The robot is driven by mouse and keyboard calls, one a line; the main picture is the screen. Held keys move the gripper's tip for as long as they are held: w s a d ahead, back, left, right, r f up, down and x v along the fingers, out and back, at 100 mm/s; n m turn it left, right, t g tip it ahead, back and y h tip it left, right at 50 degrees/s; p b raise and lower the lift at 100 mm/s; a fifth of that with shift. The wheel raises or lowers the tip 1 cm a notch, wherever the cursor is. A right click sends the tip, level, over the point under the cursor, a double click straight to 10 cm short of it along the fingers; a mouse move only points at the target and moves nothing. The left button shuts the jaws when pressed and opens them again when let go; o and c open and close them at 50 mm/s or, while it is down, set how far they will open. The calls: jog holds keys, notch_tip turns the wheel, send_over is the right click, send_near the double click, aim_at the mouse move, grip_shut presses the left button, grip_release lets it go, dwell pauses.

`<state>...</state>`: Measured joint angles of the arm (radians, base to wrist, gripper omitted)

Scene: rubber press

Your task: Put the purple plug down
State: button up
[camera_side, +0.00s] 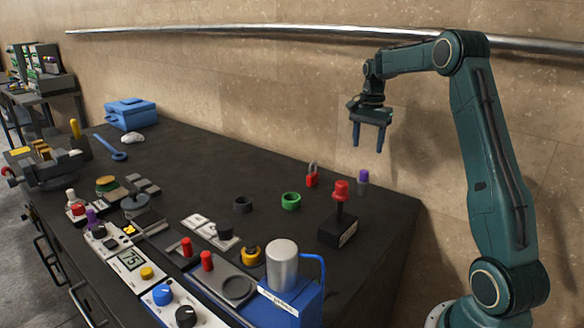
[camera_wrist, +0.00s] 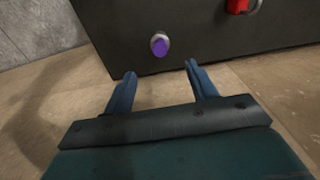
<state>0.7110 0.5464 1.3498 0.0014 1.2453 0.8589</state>
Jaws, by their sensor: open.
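The purple plug (camera_side: 363,180) stands upright on the dark bench top (camera_side: 180,165), near its back edge by the wall. In the wrist view its purple end (camera_wrist: 160,46) shows with a light grey ring around it, just beyond the fingertips. My gripper (camera_side: 368,149) hangs above the bench's back edge with its two blue fingers pointing down. It is open and empty, up and to the left of the plug in the side view. The wrist view also shows the open fingers (camera_wrist: 160,69) apart, with nothing between them.
A red padlock (camera_side: 312,176) stands left of the plug. A red-knobbed lever on a black box (camera_side: 339,228) stands in front of it. Green (camera_side: 290,201) and dark (camera_side: 243,204) rings lie further left. A blue press with a grey cylinder (camera_side: 283,268) is at the front.

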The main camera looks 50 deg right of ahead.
jog(key=s+a+r+n+t+h, duration=0.1)
jog(key=s+a+r+n, duration=0.3)
jog(key=a, duration=0.6)
jog(key=s+a+r+n+t, duration=0.1)
jog(key=a+r+n, duration=0.4)
jog(key=a, duration=0.5)
jog(key=s+a+f+n+t+y, duration=0.1)
jog(key=s+a+f+n+t, duration=0.2)
jog(key=s+a+n, duration=0.6)
jog(key=s+a, duration=0.5)
jog(key=s, duration=0.2)
jog(key=shift+s+t, duration=0.3)
